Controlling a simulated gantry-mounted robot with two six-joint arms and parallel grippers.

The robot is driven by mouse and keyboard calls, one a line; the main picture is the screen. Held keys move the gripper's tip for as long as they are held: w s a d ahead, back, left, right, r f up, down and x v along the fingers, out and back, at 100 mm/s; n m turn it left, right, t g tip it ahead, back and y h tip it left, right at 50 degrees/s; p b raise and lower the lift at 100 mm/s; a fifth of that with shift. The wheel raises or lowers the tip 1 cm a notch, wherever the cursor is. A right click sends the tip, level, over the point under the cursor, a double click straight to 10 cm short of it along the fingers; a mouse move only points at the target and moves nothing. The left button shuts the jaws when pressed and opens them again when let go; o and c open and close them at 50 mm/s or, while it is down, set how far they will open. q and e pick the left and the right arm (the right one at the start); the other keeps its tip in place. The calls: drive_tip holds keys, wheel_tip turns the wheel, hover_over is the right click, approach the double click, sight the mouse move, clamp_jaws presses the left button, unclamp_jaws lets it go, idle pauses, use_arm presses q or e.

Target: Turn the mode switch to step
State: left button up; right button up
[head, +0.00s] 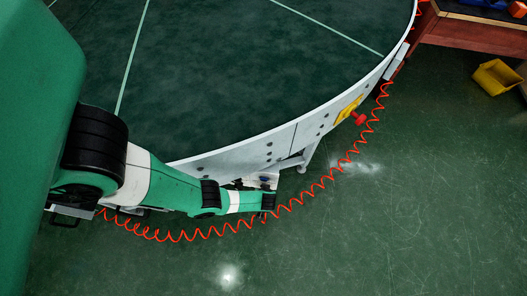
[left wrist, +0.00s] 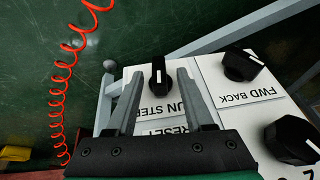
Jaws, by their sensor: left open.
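The mode switch (left wrist: 157,70) is a black knob with a pale mark, on a white panel (left wrist: 210,70) lettered RUN STEP, partly hidden. In the left wrist view its grip stands nearly upright; I cannot tell which setting it is on. My left gripper (left wrist: 160,73) is open, with one finger on each side of the knob and gaps showing on both sides. In the head view my left gripper (head: 267,206) is at the white control box (head: 262,179) below the conveyor rim. The right gripper is not in view.
Another black knob (left wrist: 243,65) marked FWD BACK and a third knob (left wrist: 291,138) sit close on the right. A RESET label shows between the fingers. A coiled red hose (head: 325,182) runs past the box. The curved conveyor (head: 235,154) stands behind. A red emergency button (head: 359,119) is farther right.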

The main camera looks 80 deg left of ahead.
use_arm(q)
drive_tip(key=shift+a+f, duration=0.15)
drive_tip(key=shift+f, duration=0.2)
clamp_jaws()
drive_tip(key=shift+w+f+g+y+b, duration=0.35)
drive_tip(key=shift+g+b, duration=0.55)
drive_tip(key=shift+b, duration=0.2)
drive_tip(key=shift+r+m+g+b, duration=0.25)
drive_tip(key=shift+m+g+b, duration=0.05)
drive_tip(key=shift+s+r, duration=0.1)
